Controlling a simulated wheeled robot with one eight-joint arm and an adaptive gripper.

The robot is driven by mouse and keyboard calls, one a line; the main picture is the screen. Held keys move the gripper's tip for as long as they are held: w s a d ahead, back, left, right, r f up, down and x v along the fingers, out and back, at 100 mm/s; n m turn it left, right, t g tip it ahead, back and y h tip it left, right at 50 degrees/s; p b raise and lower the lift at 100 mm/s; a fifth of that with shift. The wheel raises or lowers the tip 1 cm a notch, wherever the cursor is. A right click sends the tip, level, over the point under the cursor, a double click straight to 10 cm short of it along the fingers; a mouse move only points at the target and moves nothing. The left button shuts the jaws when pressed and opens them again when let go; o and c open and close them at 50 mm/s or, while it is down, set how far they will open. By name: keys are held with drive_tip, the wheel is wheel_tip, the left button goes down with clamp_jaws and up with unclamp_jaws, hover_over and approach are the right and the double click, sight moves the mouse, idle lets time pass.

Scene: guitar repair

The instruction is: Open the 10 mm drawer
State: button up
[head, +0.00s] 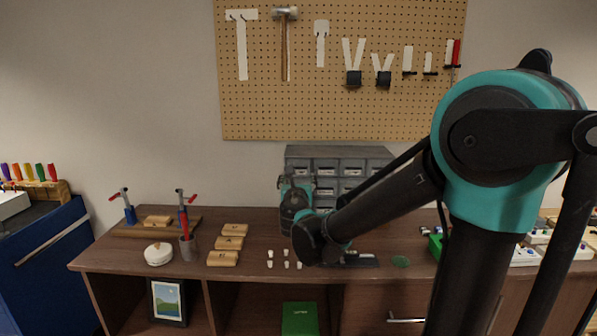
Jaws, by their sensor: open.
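A small grey drawer cabinet (338,152) stands at the back of the wooden workbench against the wall. It has rows of small drawers with white labels, too small to read, so I cannot tell which drawer is the 10 mm one. The drawers that show look shut. My gripper (297,184) is in front of the cabinet's left side, its teal and black wrist covering the left and lower drawers. It is open, with its fingertips largely hidden behind the wrist. I cannot tell whether it touches a drawer front.
Left on the bench (130,255) are wooden blocks (229,243), a cup of tools (188,248) and a round white object (159,254). Several small white pieces (286,253) lie near my forearm. A green box (436,246) stands right. A pegboard (260,100) with tools hangs above.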

drive_tip(key=w, duration=0.8)
drive_tip(key=shift+w, duration=0.25)
drive_tip(key=shift+c, duration=0.5)
clamp_jaws()
approach(299, 168)
drive_tip(key=s, duration=0.2)
drive_tip(key=shift+s+a, duration=0.1)
drive_tip(key=shift+s, duration=0.25)
drive_tip(key=shift+o, duration=0.5)
unclamp_jaws()
